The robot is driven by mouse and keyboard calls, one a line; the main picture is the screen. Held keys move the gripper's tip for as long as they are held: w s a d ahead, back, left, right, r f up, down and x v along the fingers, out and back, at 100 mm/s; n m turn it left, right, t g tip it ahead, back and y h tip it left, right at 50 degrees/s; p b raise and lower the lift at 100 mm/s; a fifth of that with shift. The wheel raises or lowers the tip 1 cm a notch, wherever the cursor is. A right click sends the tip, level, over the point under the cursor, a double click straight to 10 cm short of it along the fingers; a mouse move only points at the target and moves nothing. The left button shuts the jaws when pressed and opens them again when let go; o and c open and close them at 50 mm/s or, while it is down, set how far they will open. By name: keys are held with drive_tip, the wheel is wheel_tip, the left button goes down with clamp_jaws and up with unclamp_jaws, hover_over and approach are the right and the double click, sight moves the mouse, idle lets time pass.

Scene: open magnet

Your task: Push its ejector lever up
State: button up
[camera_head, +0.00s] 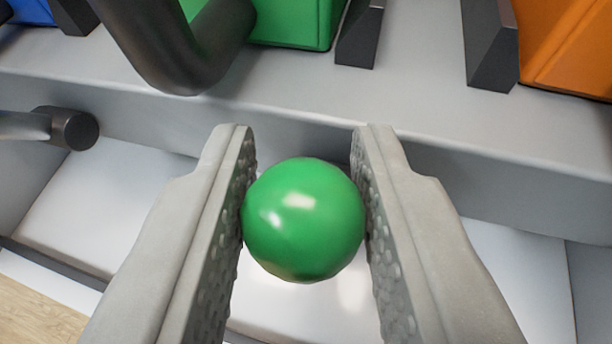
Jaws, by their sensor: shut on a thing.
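A shiny green ball-shaped knob (304,219) sits between the two grey fingers of my gripper (304,215). Both textured finger pads touch its sides, so my gripper is shut on it. Any lever stem behind or below the green knob is hidden. A green block (290,22) shows at the top, behind a dark curved bar (180,50).
A grey ledge (420,120) crosses the view behind the fingers. Dark upright dividers (360,35) stand on it, with an orange block (570,45) at the top right and a blue block (32,12) at the top left. A dark-ended rod (72,128) juts in from the left.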

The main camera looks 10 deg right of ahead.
drive_tip(key=o, duration=1)
drive_tip(key=shift+c, duration=0.2)
drive_tip(key=shift+s+r, duration=0.1)
drive_tip(key=v, duration=1.7)
drive_tip(key=shift+a, duration=0.1)
drive_tip(key=s+a+r+n+t+y, duration=0.1)
drive_tip(key=s+a+r, duration=0.2)
drive_tip(key=s+a, duration=0.4)
drive_tip(key=s+a+r+n+t+y, duration=0.1)
drive_tip(key=s+a+r, duration=0.35)
drive_tip(key=s, duration=0.45)
drive_tip(key=s+a+n+t+y, duration=0.1)
drive_tip(key=s+a, duration=0.3)
drive_tip(key=s, duration=0.5)
drive_tip(key=s+a+f+n+t+y, duration=0.1)
drive_tip(key=s+a, duration=0.3)
drive_tip(key=s, duration=0.5)
drive_tip(key=shift+a+f, duration=0.3)
drive_tip(key=shift+a, duration=0.05)
